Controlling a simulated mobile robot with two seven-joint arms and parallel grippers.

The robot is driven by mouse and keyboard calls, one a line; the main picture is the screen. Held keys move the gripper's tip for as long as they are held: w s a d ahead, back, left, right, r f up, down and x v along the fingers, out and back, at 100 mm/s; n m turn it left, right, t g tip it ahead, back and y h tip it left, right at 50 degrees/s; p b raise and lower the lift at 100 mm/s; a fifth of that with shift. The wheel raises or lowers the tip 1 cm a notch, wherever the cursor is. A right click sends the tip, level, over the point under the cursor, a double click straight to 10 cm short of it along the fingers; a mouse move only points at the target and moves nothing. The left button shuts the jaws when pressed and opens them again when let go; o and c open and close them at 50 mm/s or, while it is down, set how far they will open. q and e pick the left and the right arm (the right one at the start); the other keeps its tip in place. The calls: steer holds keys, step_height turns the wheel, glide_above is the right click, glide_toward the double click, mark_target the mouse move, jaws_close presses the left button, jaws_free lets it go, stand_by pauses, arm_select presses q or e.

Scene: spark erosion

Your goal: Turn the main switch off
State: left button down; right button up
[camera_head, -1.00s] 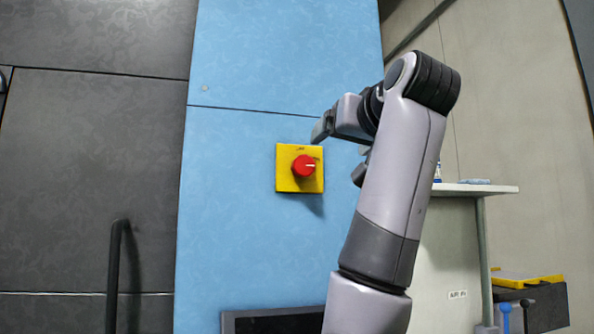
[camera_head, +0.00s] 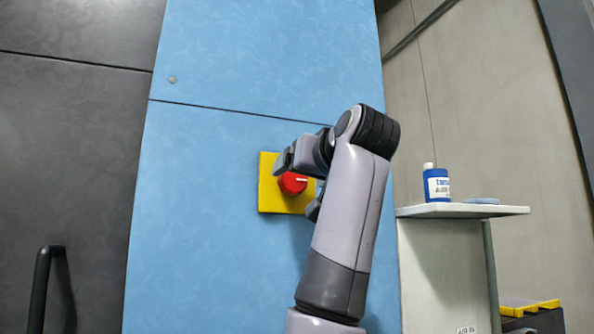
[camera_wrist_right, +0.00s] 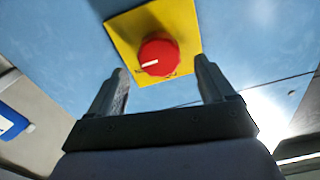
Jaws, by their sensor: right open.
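The main switch is a red round knob (camera_head: 292,183) with a white mark, on a square yellow plate (camera_head: 269,196) fixed to a blue panel (camera_head: 210,180). In the head view my right gripper (camera_head: 298,182) is in front of the plate's right part and hides some of plate and knob. In the right wrist view the knob (camera_wrist_right: 158,55) lies just beyond the fingertips and between their lines, on the yellow plate (camera_wrist_right: 125,28). The right gripper (camera_wrist_right: 161,80) is open with nothing between its fingers. Whether a finger touches the knob cannot be told. My left gripper is not in view.
A shelf (camera_head: 420,212) to the right holds a blue bottle (camera_head: 437,185) with a white cap. A dark door (camera_head: 60,140) with a black handle (camera_head: 40,290) is on the left. A yellow-topped item (camera_head: 530,307) is low at the right.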

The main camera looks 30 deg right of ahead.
mark_target(296, 178)
steer(key=shift+p+x, duration=0.4)
steer(key=shift+x, duration=1.2)
steer(key=c, duration=1.1)
steer(key=shift+o, duration=0.2)
